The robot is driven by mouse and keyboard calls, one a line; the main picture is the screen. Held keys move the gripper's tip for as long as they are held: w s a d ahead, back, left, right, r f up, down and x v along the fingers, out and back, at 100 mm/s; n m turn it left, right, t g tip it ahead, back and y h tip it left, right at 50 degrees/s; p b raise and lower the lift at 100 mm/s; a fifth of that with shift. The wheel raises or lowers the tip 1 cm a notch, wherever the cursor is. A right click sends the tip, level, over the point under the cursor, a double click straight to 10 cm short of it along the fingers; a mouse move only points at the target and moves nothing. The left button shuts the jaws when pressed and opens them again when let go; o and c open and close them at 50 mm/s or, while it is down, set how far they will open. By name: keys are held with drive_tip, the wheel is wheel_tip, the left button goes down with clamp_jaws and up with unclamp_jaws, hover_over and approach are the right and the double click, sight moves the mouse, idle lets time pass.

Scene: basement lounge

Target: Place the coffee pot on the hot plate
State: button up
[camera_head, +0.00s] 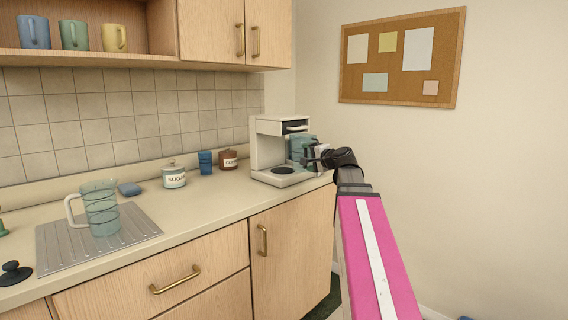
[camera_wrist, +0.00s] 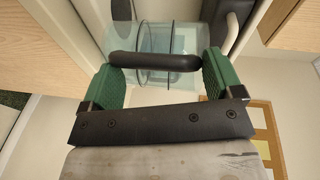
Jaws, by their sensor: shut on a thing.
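The coffee pot (camera_head: 303,145) is clear teal glass with dark bands. It is at the right side of the white coffee maker (camera_head: 268,150), raised above the base. The hot plate (camera_head: 283,170) is a dark round disc on that base, and it is bare. My gripper (camera_head: 319,157) is to the right of the pot and partly hides it. In the wrist view my gripper (camera_wrist: 158,78) has its green pads shut on the pot's black handle (camera_wrist: 150,61). The glass body (camera_wrist: 165,40) shows beyond the handle.
A glass pitcher (camera_head: 101,210) stands on the metal drainboard (camera_head: 60,240). A black lid (camera_head: 14,272) lies at the counter's left. A sugar jar (camera_head: 173,177), blue cup (camera_head: 205,162) and brown jar (camera_head: 228,160) stand left of the coffee maker.

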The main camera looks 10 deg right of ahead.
drive_tip(key=shift+f+x, duration=0.2)
drive_tip(key=shift+x, duration=2.3)
drive_tip(key=shift+f+x, duration=0.25)
drive_tip(key=shift+x, duration=2.3)
drive_tip(key=shift+f+x, duration=0.2)
drive_tip(key=shift+x, duration=2.3)
drive_tip(key=shift+f, duration=0.2)
drive_tip(key=o, duration=0.8)
drive_tip(key=shift+r, duration=0.1)
drive_tip(key=v, duration=1.2)
